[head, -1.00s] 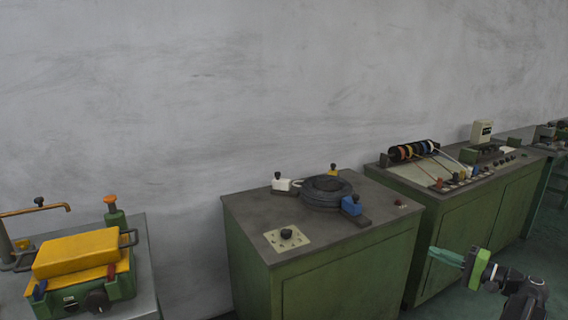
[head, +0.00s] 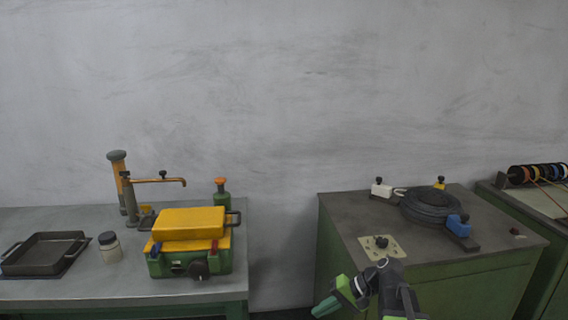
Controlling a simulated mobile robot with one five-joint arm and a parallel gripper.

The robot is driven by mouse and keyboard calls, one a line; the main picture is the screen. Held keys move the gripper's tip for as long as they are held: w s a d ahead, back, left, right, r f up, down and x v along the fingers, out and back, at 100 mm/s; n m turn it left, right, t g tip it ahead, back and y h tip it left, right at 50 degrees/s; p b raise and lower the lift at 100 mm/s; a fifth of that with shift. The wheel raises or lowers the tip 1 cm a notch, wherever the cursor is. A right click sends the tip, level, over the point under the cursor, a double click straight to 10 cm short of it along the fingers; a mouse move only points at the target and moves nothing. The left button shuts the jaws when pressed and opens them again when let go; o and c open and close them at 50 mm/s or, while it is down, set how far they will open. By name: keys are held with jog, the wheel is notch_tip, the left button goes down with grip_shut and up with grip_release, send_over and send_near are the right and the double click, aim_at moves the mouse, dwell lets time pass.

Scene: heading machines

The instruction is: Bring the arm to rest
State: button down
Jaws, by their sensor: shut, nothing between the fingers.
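My gripper (head: 326,307) shows at the bottom of the head view, right of the middle. Its green fingers are shut with nothing between them and point down and to the left. My arm (head: 392,285) is dark and folded behind it, low in the picture. The gripper shows in front of the green cabinet's left front side and appears apart from it; the exact gap cannot be told.
A green cabinet (head: 440,290) at right carries a dark coil (head: 430,206) and a blue block (head: 458,226). A grey bench (head: 60,291) at left holds a yellow-topped green machine (head: 190,222), a black tray (head: 45,254) and a jar (head: 110,246). A gap separates bench and cabinet.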

jog(key=s+a+f+n+g+h, duration=0.2)
jog(key=s+a+f+h, duration=0.1)
jog(key=s+a+f, duration=0.1)
jog(key=s+d+f+h, duration=0.3)
jog(key=d+h, duration=0.2)
jog(key=d, duration=0.2)
notch_tip(320, 180, up, 13)
jog(key=d+h+p, duration=0.1)
jog(key=d+p, duration=0.1)
jog(key=p, duration=1.1)
jog(key=shift+w+t, duration=0.3)
